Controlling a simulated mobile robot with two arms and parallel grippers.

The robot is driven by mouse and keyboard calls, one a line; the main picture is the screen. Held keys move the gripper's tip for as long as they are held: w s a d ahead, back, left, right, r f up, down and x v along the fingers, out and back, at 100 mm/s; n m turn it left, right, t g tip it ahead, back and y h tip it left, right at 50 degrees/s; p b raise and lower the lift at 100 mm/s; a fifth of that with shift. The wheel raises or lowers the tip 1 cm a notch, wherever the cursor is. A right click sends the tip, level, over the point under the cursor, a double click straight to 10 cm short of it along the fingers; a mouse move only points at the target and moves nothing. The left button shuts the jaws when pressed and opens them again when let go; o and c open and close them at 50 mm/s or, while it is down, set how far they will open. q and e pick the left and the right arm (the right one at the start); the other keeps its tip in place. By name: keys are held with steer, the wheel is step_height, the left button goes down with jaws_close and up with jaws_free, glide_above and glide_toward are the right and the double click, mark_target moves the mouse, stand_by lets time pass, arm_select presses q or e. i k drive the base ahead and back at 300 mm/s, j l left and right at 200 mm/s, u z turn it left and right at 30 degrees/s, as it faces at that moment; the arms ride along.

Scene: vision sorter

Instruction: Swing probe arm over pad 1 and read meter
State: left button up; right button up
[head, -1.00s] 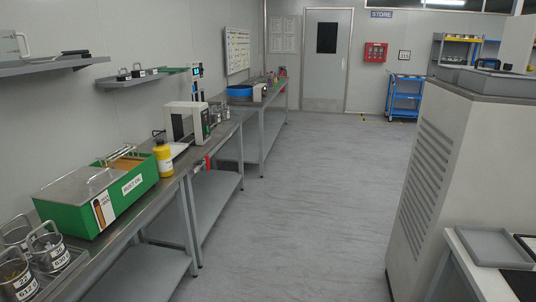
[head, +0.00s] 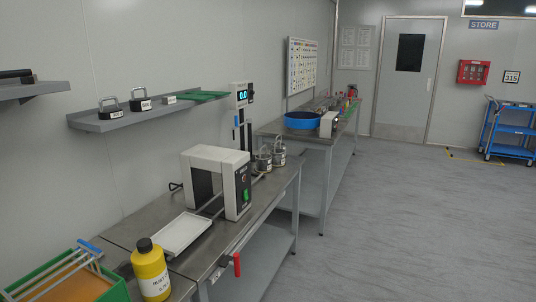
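A tall stand with a lit blue digital display (head: 242,96), possibly the meter, rises at the back of the steel bench in the head view. Its digits are too small to read surely. A dark vertical part (head: 237,127) is on its column. I cannot make out a probe arm or a pad marked 1. Several metal canisters (head: 264,161) stand beside the stand's foot and may hide part of it. Neither of my grippers is in view.
A red handle (head: 237,264) sticks out at the front edge. Floor (head: 400,230) on the right is clear.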

mark_target(236, 119)
steer(key=i+l+u, duration=0.2)
steer(key=i, duration=1)
steer(key=j, duration=0.15)
